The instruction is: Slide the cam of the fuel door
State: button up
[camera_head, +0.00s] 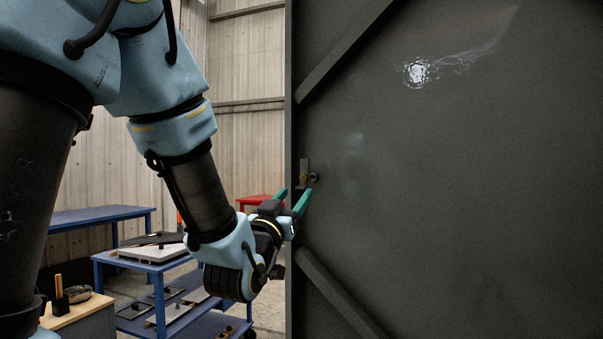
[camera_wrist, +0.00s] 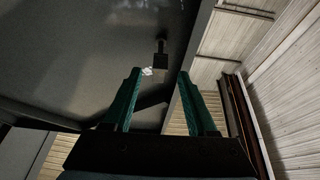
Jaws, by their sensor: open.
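The fuel door (camera_head: 430,190) is a large dark grey panel filling the right half of the head view. Its cam (camera_head: 305,172) is a small brownish piece on a short round stub, near the door's left edge. In the wrist view the cam (camera_wrist: 160,55) shows as a dark block on a stem, beyond the fingertips and between their lines. My gripper (camera_head: 294,196) has green fingers and is just below and left of the cam in the head view. In the wrist view the gripper (camera_wrist: 158,75) is open, with nothing between its fingers. It looks apart from the cam.
Diagonal ribs (camera_head: 340,292) stand out from the door above and below the cam. A blue cart (camera_head: 158,268) with flat parts, a blue table (camera_head: 95,214) and a wooden-topped bench (camera_head: 75,312) stand at the left. A corrugated wall is behind.

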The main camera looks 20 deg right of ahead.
aim_at(300, 188)
jog(key=shift+p+x, duration=0.85)
jog(key=shift+x, duration=1.8)
jog(key=shift+c, duration=0.4)
grip_shut()
